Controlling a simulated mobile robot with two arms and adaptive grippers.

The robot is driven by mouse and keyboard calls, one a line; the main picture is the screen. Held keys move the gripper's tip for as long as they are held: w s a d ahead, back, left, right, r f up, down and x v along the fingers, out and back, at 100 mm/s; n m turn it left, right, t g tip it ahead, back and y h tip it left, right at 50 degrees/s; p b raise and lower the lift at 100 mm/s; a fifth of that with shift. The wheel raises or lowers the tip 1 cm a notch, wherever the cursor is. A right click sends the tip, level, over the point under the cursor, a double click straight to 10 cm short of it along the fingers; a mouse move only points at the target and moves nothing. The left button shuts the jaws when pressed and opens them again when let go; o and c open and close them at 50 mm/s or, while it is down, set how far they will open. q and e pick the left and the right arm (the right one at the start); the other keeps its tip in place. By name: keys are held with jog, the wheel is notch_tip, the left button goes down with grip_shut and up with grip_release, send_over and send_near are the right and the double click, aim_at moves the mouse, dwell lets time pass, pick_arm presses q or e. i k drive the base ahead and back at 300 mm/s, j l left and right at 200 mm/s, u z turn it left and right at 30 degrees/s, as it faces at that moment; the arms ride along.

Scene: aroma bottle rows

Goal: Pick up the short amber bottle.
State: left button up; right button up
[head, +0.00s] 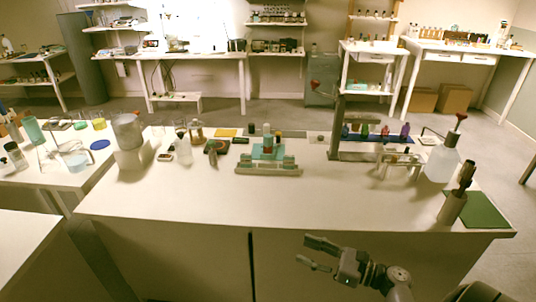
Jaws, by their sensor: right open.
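My right gripper (306,251) is in front of the near edge of the white table (190,205), at the bottom of the head view. Its two fingers are spread and empty, pointing left. I cannot tell for sure which thing is the short amber bottle. A small brownish bottle (196,132) stands at the back left of the table, far from the gripper. A small dark bottle (277,142) stands by the grey rack (268,169) near the table's middle. My left gripper is not in view.
A beige holder (451,208) with dark brown items stands at the right by a green mat (483,210). The front middle of the table is clear.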

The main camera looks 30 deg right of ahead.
aim_at(266, 150)
jog(key=i+l, duration=0.35)
jog(key=l, duration=0.15)
jog(key=i+l, duration=0.75)
jog(key=l, duration=0.25)
